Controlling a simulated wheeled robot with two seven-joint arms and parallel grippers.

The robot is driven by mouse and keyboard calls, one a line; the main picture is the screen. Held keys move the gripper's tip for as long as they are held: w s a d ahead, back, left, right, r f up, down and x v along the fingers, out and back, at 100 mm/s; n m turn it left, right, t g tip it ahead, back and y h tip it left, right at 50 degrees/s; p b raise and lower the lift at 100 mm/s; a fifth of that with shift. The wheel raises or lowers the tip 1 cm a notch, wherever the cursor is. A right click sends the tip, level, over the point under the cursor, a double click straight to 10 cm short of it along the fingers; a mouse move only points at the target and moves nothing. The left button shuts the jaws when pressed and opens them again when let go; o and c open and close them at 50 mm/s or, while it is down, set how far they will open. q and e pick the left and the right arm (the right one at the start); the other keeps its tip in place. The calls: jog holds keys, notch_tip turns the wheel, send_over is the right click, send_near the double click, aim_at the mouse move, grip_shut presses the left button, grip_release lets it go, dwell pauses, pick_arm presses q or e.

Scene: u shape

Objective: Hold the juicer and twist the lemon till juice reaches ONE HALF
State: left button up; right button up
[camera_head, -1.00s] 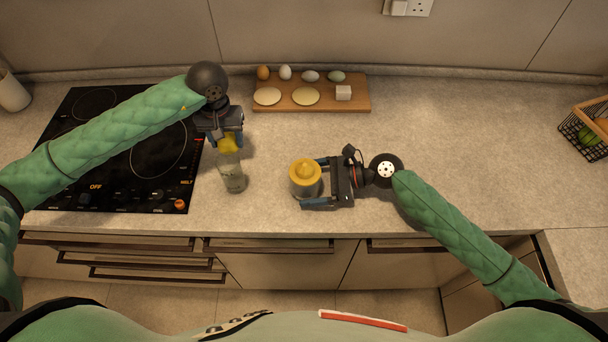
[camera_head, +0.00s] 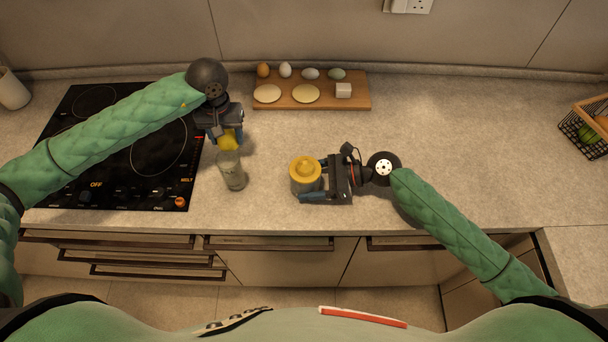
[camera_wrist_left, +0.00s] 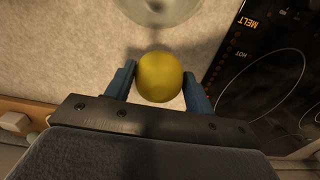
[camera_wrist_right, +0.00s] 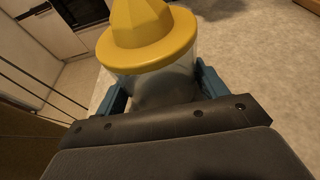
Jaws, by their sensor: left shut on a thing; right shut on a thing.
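The juicer (camera_head: 305,171), a clear cup with a yellow ridged cone top, stands on the counter. My right gripper (camera_head: 311,180) is shut on its cup from the right; the right wrist view shows the yellow top (camera_wrist_right: 148,38) between blue fingers (camera_wrist_right: 160,90). My left gripper (camera_head: 226,140) is shut on the yellow lemon (camera_head: 229,139), left of and behind the juicer. The left wrist view shows the lemon (camera_wrist_left: 160,77) between the fingers (camera_wrist_left: 158,82). The juice level in the juicer cannot be made out.
A clear glass (camera_head: 232,172) stands just in front of the lemon, between it and the juicer. A black cooktop (camera_head: 70,185) lies at left. A wooden board (camera_head: 358,98) with eggs is at the back. A wire basket (camera_head: 572,127) is at far right.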

pick_arm(q)
jog(key=shift+d, duration=0.1)
dwell(0.5)
jog(key=s+d+r+m, duration=0.25)
jog(key=d+r, duration=0.25)
jog(key=d, duration=0.6)
notch_tip(320, 180, up, 5)
jog(key=m, duration=0.3)
send_over(304, 164)
jog(key=w, duration=0.1)
jog(key=shift+a+r, duration=0.2)
jog(key=shift+a, duration=0.2)
jog(key=shift+s+d+r+m, duration=0.15)
jog(key=shift+s+d+m, duration=0.1)
jog(key=shift+s+d, duration=0.15)
jog(key=shift+f, duration=3.25)
jog(key=shift+o, duration=1.4)
jog(key=shift+c, duration=1.3)
